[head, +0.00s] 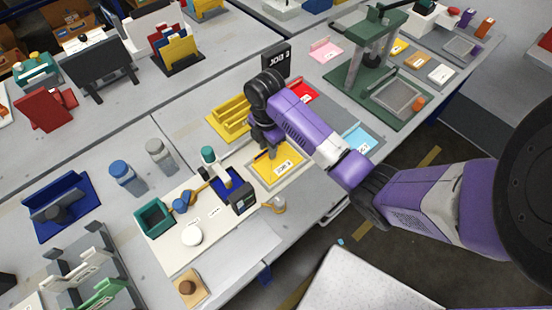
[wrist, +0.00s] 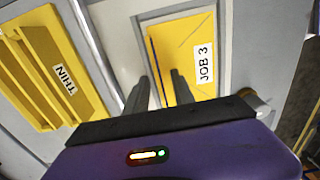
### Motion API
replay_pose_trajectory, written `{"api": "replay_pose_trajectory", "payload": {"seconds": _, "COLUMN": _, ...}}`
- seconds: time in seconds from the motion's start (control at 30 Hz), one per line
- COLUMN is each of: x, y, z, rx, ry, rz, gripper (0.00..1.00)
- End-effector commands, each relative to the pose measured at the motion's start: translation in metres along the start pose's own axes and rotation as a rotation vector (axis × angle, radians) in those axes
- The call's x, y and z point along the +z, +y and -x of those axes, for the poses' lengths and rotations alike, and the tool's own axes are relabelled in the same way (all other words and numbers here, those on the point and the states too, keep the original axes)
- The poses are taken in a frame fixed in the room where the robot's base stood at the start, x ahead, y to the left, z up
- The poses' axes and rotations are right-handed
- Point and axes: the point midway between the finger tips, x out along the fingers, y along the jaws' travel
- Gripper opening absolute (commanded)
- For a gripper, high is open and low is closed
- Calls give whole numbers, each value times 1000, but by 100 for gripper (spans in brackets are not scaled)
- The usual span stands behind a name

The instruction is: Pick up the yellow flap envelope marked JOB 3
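The yellow flap envelope marked JOB 3 (head: 275,172) lies flat in a pale tray on the bench in the head view. In the wrist view the envelope (wrist: 187,42) fills the upper middle, its white JOB 3 label to the right and a dark strip along its left edge. My gripper (head: 266,153) is over the envelope's far-left part in the head view. In the wrist view my gripper (wrist: 160,82) has its two dark fingers apart, one on each side of the dark strip. I cannot tell whether the fingertips touch the envelope.
A yellow slotted rack (head: 228,122) labelled THIN in the wrist view (wrist: 52,60) stands beside the tray. A black JOB sign (head: 276,60) stands behind. A red envelope (head: 303,92) and a blue one (head: 360,141) lie to the right, and a white board (head: 178,245) with tools lies left.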

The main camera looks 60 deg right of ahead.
Motion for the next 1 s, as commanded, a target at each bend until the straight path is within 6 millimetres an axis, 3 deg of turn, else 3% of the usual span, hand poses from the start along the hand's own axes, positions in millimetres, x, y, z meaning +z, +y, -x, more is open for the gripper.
{"api": "replay_pose_trajectory", "payload": {"seconds": 0.17, "x": 0, "y": 0, "z": 0, "rx": 0, "ry": 0, "rz": 0, "gripper": 30}}
{"api": "replay_pose_trajectory", "payload": {"seconds": 0.33, "x": 0, "y": 0, "z": 0, "rx": 0, "ry": 0, "rz": 0, "gripper": 0}}
{"api": "replay_pose_trajectory", "payload": {"seconds": 0.77, "x": 0, "y": 0, "z": 1, "rx": 1, "ry": 0, "rz": 0, "gripper": 0}}
{"api": "replay_pose_trajectory", "payload": {"seconds": 1.0, "x": 0, "y": 1, "z": 15, "rx": 3, "ry": 0, "rz": 1, "gripper": 0}}
